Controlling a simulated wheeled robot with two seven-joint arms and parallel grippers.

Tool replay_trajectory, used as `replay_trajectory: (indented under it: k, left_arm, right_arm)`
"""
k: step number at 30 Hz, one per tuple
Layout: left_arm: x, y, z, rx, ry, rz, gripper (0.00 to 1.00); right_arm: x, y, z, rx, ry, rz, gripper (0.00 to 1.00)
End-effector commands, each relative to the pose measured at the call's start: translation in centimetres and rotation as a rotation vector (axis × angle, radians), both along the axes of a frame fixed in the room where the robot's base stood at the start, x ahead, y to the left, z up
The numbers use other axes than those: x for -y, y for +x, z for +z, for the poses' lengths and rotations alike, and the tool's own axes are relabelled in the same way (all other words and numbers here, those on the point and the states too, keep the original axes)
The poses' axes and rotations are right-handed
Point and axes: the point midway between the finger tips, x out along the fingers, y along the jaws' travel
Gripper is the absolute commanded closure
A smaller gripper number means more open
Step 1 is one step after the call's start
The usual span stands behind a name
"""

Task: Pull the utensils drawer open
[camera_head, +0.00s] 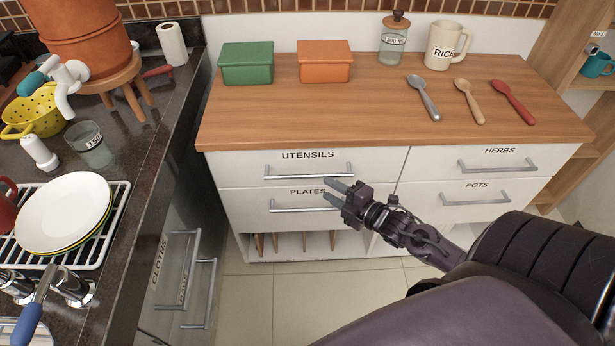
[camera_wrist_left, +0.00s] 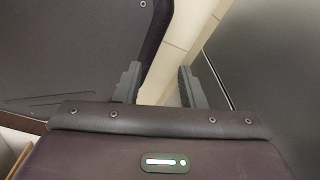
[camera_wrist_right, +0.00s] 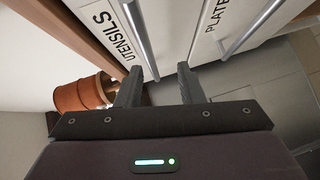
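The utensils drawer (camera_head: 240,167) is the upper left drawer of the white cabinet, labelled UTENSILS, and its front looks flush with the cabinet. Its silver bar handle (camera_head: 308,174) is bare. My right gripper (camera_head: 331,189) is open, with its fingers pointing left in front of the drawers, between the UTENSILS and PLATES handles. In the right wrist view the utensils handle (camera_wrist_right: 138,38) runs just beyond the fingers, and nothing is between them. My left gripper (camera_wrist_left: 158,86) shows only in the left wrist view, open and empty, away from the drawers.
The PLATES drawer handle (camera_head: 300,207) is just below. The dark counter (camera_head: 150,150) with plates and rack is at left. Floor in front is clear.

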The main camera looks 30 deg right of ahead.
Motion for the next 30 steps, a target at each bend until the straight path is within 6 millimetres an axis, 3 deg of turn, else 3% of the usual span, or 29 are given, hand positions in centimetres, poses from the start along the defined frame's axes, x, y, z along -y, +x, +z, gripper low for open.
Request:
replay_trajectory:
  k: [4, 18, 30]
  left_arm:
    - [0.1, -0.4, -0.1, -0.005, -0.001, 0.000, 0.64]
    - [0.1, -0.1, 0.0, -0.001, -0.002, 0.001, 0.64]
    - [0.1, 0.1, 0.0, 0.002, -0.001, 0.003, 0.64]
  right_arm:
    - [-0.7, 1.1, 1.4, 0.038, -0.027, 0.028, 0.66]
    - [-2.2, 7.1, 0.4, 0.036, -0.024, 0.025, 0.66]
    - [-2.4, 7.7, 0.2, 0.033, -0.024, 0.025, 0.66]
